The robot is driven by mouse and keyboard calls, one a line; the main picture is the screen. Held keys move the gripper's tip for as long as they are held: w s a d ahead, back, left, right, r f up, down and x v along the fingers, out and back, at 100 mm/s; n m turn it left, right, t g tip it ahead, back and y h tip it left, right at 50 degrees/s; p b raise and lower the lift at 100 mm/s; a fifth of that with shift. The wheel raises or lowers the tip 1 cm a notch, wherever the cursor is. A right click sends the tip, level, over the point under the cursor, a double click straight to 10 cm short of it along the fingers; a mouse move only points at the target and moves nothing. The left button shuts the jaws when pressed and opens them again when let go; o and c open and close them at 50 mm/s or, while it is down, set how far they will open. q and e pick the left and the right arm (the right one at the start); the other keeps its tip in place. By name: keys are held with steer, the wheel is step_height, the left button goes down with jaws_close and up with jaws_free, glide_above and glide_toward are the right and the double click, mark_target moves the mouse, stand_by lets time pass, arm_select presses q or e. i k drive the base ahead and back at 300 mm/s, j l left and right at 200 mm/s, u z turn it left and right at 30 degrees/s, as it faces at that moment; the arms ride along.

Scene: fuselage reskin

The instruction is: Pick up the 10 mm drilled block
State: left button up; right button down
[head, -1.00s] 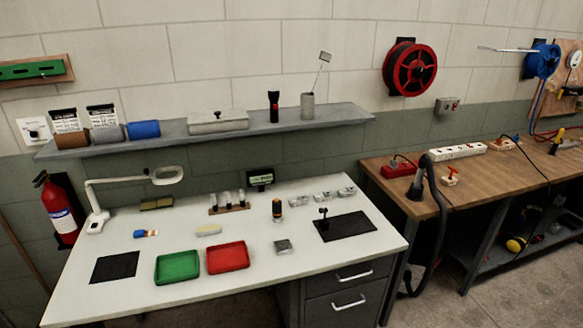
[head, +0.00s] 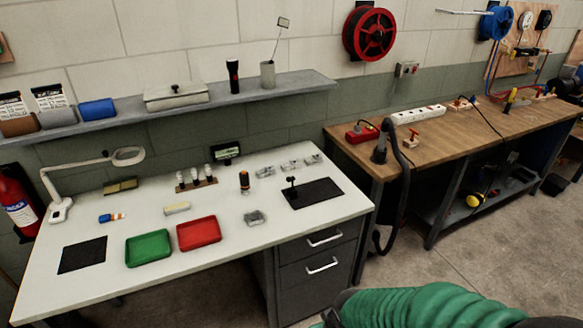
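Several small grey metal blocks are on the white workbench (head: 120,290). Three stand in a row near its back edge: left (head: 265,171), middle (head: 291,165) and right (head: 314,159). Another grey block (head: 255,218) lies nearer the front, right of the red tray. No size marking is readable, so I cannot tell which is the 10 mm drilled block. Neither of my grippers is in view.
Red tray (head: 199,233), green tray (head: 148,248), a black-orange cylinder (head: 244,182) and a black mat (head: 318,193) with a small stand are on the bench. A wooden bench (head: 470,135) stands right. A green ribbed shape (head: 430,308), unidentified, fills the lower right foreground.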

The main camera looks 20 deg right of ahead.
mark_target(293, 164)
steer(key=i+j, duration=0.1)
steer(key=i, duration=0.6)
steer(key=i+j+z, duration=0.1)
steer(key=i, duration=0.55)
steer(key=i+l, duration=0.2)
steer(key=i, duration=0.1)
